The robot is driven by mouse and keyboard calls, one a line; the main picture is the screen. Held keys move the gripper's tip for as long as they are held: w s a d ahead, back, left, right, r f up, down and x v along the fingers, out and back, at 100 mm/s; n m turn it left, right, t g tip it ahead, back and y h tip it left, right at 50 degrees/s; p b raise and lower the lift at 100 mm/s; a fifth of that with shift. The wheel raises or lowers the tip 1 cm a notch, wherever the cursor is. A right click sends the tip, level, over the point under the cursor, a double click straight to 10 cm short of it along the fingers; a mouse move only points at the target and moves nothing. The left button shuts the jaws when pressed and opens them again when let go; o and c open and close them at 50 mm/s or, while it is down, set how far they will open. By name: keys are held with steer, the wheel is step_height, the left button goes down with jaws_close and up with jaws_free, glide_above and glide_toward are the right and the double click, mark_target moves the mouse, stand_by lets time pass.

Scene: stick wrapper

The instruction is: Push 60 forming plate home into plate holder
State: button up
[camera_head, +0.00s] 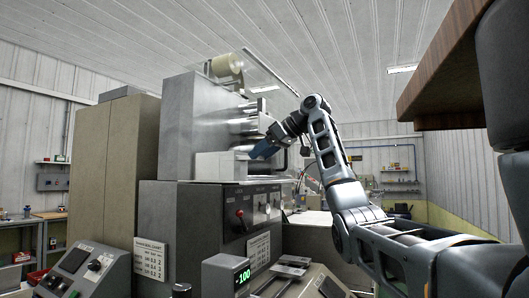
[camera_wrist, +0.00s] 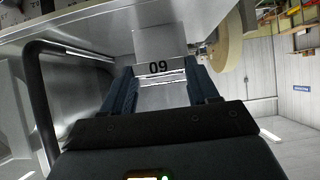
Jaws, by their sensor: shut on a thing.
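In the wrist view the forming plate (camera_wrist: 160,42) is a pale grey metal plate. Its number 60 shows upside down, reading like "09", at the near end. My gripper (camera_wrist: 160,68) is shut on this near end, with one dark blue finger along each side. The plate's far end meets a grey metal part of the machine; how deep it sits cannot be seen. In the head view my gripper (camera_head: 257,152) is at the machine's right-hand face, and its blue fingers hide the plate. I cannot clearly pick out the plate holder in either view.
The wrapping machine (camera_head: 188,125) has a control panel with a red-knobbed lever (camera_head: 240,214) below my gripper. A curved dark bar (camera_wrist: 42,110) runs close on the left in the wrist view. A cream roll (camera_wrist: 229,52) is at the right; it also tops the machine (camera_head: 228,66).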

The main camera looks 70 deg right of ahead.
steer(key=shift+w+p, duration=0.3)
steer(key=shift+w, duration=0.2)
steer(key=o, duration=1.2)
steer(key=shift+o, duration=0.2)
steer(key=b+v, duration=0.1)
steer(key=v, duration=0.6)
steer(key=shift+s+r, duration=0.25)
steer(key=shift+s, duration=0.05)
